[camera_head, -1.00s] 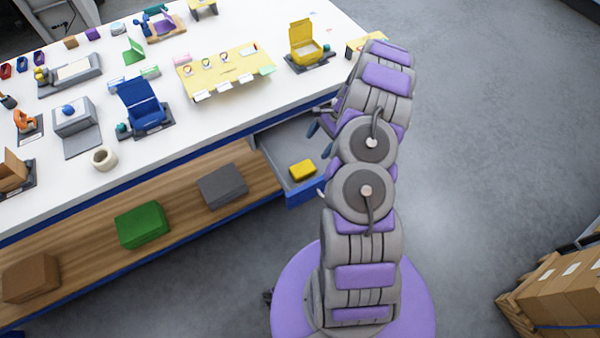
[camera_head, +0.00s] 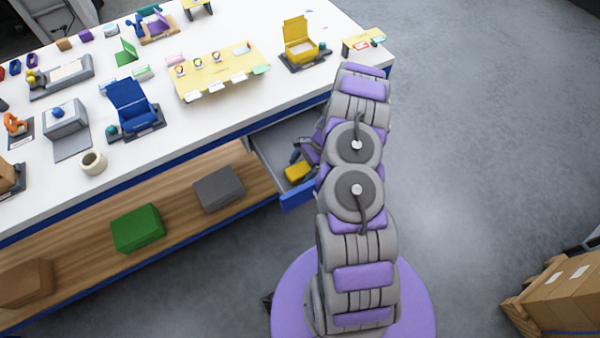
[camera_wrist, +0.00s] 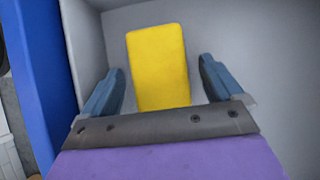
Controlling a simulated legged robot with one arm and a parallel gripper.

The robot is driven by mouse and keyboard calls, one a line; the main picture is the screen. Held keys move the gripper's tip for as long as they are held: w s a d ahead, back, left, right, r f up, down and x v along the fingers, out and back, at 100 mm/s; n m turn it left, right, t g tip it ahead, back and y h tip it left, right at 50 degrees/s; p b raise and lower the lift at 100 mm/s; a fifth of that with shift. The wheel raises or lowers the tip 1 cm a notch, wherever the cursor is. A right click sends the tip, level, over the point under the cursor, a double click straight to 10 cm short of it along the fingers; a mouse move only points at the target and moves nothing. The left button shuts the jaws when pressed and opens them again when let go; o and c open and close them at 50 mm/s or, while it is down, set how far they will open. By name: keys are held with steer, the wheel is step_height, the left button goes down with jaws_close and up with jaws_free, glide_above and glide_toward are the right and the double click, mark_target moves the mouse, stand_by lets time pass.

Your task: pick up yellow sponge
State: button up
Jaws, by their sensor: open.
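The yellow sponge (camera_wrist: 158,68) lies in the open grey drawer (camera_head: 270,147) under the worktable. In the wrist view it is between the two blue-grey fingers of my gripper (camera_wrist: 160,85), with a gap on each side. My gripper is open and holds nothing. In the head view my gripper (camera_head: 300,157) is low inside the drawer, right by the sponge (camera_head: 297,172), and my arm covers part of the drawer's right side.
The blue drawer front (camera_head: 298,194) and the grey drawer walls stand close around my gripper. The white tabletop (camera_head: 215,125) is above, with several fixtures. A grey block (camera_head: 219,188) and a green block (camera_head: 138,228) lie on the wooden shelf. Boxes (camera_head: 570,295) stand at the lower right.

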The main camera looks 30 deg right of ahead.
mark_target(298, 170)
steer(key=shift+a+f, duration=0.25)
steer(key=shift+f, duration=0.15)
steer(key=shift+a+r, duration=0.1)
steer(key=shift+a, duration=0.65)
steer(key=shift+c, duration=1.1)
steer(key=shift+d, duration=0.1)
steer(key=c, duration=0.3)
steer(key=shift+d, duration=0.45)
steer(key=c, duration=0.5)
steer(key=shift+a, duration=0.1)
steer(key=shift+a, duration=0.1)
steer(key=shift+r, duration=0.45)
step_height(298, 170, up, 9)
steer(key=shift+r+p, duration=0.1)
steer(key=shift+p, duration=1)
